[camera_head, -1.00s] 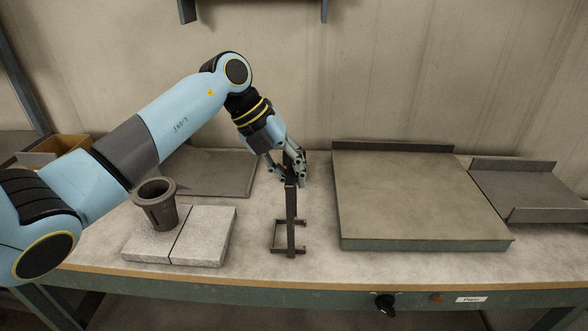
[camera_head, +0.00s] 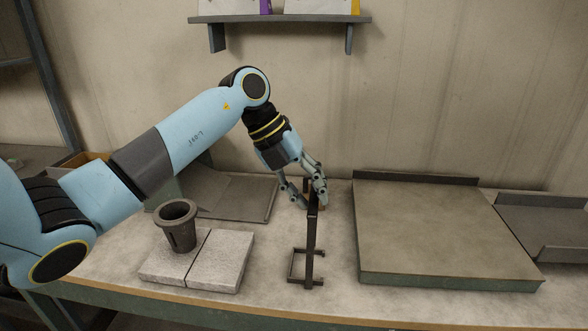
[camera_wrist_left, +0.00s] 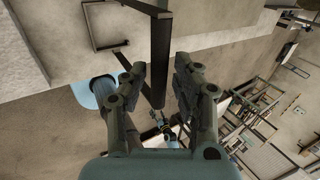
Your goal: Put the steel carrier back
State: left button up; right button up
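The steel carrier (camera_head: 311,248) is a dark frame with an upright bar and bracket-like feet. It stands upright at the middle of the bench, between the pale slabs and the large plate. My left gripper (camera_head: 306,197) is at the top of the carrier, its fingers spread around the upper part. In the left wrist view the dark bar (camera_wrist_left: 160,55) runs between the two fingers (camera_wrist_left: 160,85), with a gap visible beside it; firm contact is not visible.
A dark flanged cup (camera_head: 178,228) stands on two pale slabs (camera_head: 222,262) at left. A low grey tray (camera_head: 255,202) lies behind them. A large raised plate (camera_head: 440,235) fills the right, with another tray (camera_head: 550,230) beyond. A wall shelf (camera_head: 280,19) hangs above.

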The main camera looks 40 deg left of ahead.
pick_arm(q)
jog(key=b+v, duration=0.1)
jog(key=v, duration=0.8)
jog(key=shift+r+b, duration=0.25)
jog(key=shift+b, duration=0.1)
jog(key=shift+s+a, duration=0.1)
